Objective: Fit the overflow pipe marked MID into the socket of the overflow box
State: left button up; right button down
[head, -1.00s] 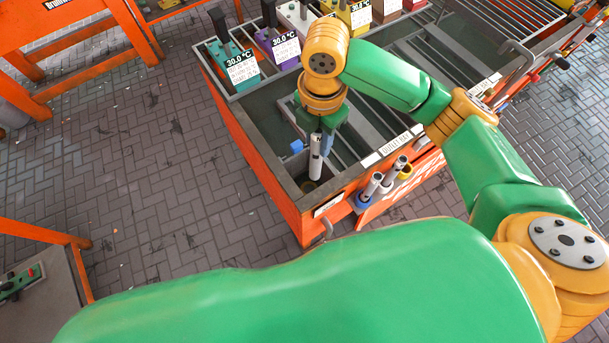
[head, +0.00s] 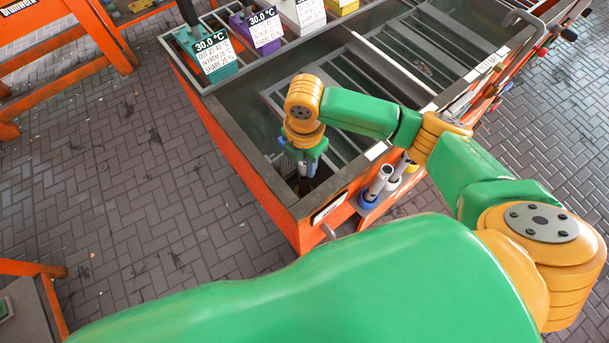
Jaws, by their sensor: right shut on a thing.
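My right gripper (head: 304,166) is low in the near corner of the orange-sided tank (head: 240,139). It points down and is shut on the overflow pipe, a light grey tube that showed clearly a second ago. Now the gripper and wrist hide nearly all of the pipe, and I cannot read its mark. The overflow box and its socket lie under the gripper in that corner, mostly hidden. Whether the pipe's lower end is in the socket cannot be told. My left gripper is out of view.
Grey pipes (head: 378,183) stand in a rack on the tank's near outer side. Temperature-labelled units, one teal (head: 217,68) and one purple (head: 262,31), line the far left rim. Slatted racks fill part of the tank.

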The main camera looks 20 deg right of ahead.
jog(key=shift+f, duration=1.9)
jog(key=c, duration=0.6)
grip_release()
jog(key=shift+r, duration=0.1)
notch_tip(320, 180, up, 12)
jog(key=shift+r, duration=0.1)
